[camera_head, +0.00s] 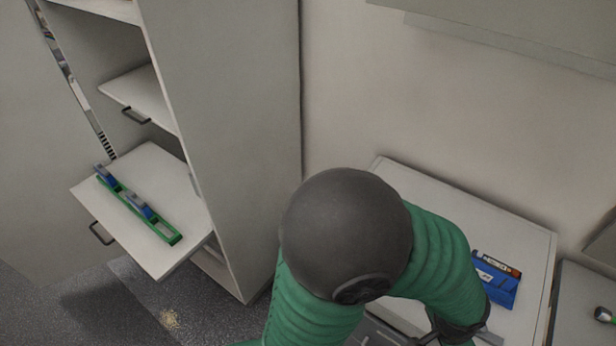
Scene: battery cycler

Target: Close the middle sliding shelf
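A tall white cabinet (215,130) with sliding shelves stands at the left. One shelf (140,92), at mid height in view, sticks out a little and has a dark handle (136,115) on its front. Below it, another shelf (165,255) is pulled out much farther, with its own dark handle (102,233). A green holder with blue and grey parts (150,215) lies on this lower shelf. My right gripper (462,335) is only partly visible at the bottom edge, far right of the shelves; its fingers cannot be made out. My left gripper is out of view.
A white-topped unit (400,180) stands at the right, with a blue box (497,285) holding battery-like pieces on it. My green arm with its dark round joint spans the lower middle.

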